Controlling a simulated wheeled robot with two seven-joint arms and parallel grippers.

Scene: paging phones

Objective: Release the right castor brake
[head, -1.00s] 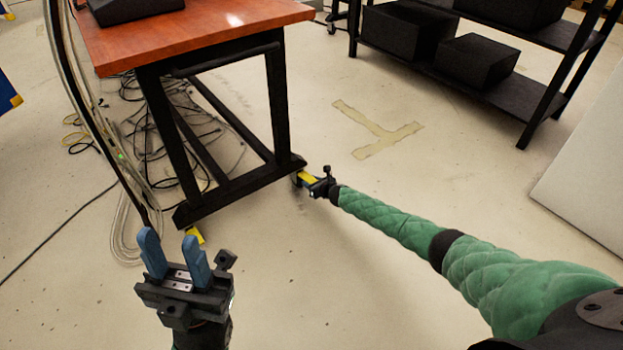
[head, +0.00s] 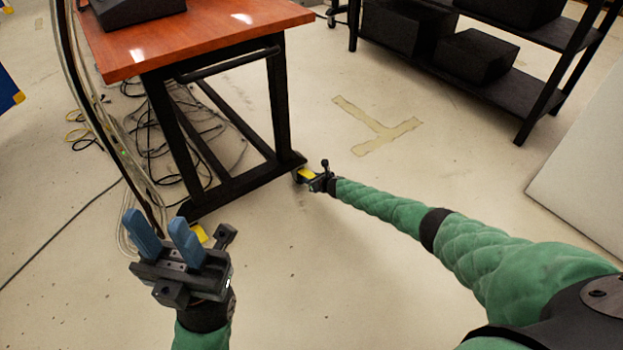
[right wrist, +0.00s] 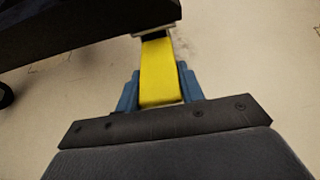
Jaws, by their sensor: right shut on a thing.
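The desk (head: 210,38) with an orange-red top stands on a black frame at the upper left of the head view. The yellow right castor brake pedal (head: 306,174) shows at the foot of its right leg. It fills the middle of the right wrist view (right wrist: 159,72). My right gripper (head: 310,181) is at that pedal, with its blue fingers on either side of the yellow piece, shut on it. The castor itself is mostly hidden. My left gripper (head: 160,236) is open and empty, in front of the left leg. Another yellow pedal (head: 199,233) shows just behind it.
Cables (head: 135,155) hang and lie tangled on the floor left of and under the desk. A black shelf (head: 490,90) with dark boxes stands at the upper right. A white panel (head: 590,170) is at the right edge. The floor between has tape marks and is clear.

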